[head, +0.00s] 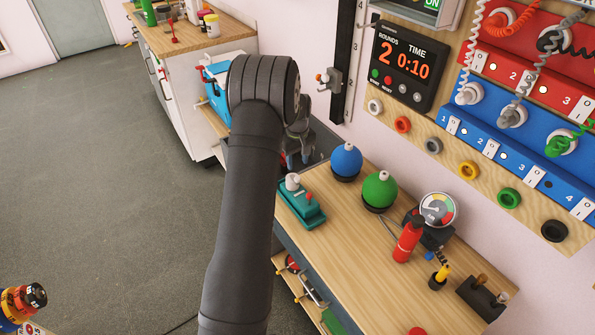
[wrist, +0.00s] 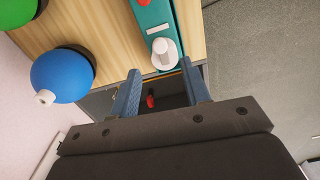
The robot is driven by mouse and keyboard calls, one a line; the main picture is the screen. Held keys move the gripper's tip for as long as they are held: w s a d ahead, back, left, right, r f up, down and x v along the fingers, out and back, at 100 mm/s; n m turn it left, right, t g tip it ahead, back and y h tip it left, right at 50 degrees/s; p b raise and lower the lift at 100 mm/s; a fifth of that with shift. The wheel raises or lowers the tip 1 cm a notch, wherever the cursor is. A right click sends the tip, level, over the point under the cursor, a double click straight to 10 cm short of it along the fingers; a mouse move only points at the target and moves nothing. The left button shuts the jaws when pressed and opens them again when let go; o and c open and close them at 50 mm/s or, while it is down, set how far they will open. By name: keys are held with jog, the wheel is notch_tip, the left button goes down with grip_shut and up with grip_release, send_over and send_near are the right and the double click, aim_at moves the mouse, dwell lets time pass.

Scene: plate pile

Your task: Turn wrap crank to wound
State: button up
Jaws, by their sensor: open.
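No part is plainly marked as the wrap crank, and I cannot tell which one it is. A blue device with red levers (head: 218,92) stands on the far bench, partly hidden by my arm. A teal box (head: 302,208) with a white knob (head: 292,182) lies at the near bench's left end. In the wrist view the teal box (wrist: 145,18) and white knob (wrist: 163,50) are just beyond the fingertips. My gripper (wrist: 160,80) is open and empty, apart from the knob. In the head view my arm mostly hides it.
A blue ball (head: 346,160) and a green ball (head: 379,190) stand on the wooden bench (head: 350,245), near a gauge (head: 438,208) and red cylinder (head: 408,240). A timer panel (head: 404,66) and coiled cords are on the wall. The floor (head: 110,180) at left is mostly clear.

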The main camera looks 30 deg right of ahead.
aim_at(297, 178)
notch_tip(297, 178, up, 10)
jog(key=shift+r, duration=0.2)
jog(key=shift+f, duration=0.15)
notch_tip(297, 178, down, 17)
jog(key=shift+f, duration=0.1)
dwell(0.7)
jog(key=shift+f, duration=0.3)
jog(key=shift+a+r+m, duration=0.15)
jog(key=shift+r+m, duration=0.1)
jog(key=shift+m, duration=0.15)
jog(key=shift+w+a+m, duration=0.1)
jog(key=shift+a+m, duration=0.2)
jog(key=shift+m, duration=0.55)
jog(key=shift+w+a+m, duration=0.1)
jog(key=shift+a+m, duration=0.15)
jog(key=shift+m, duration=0.6)
dwell(0.4)
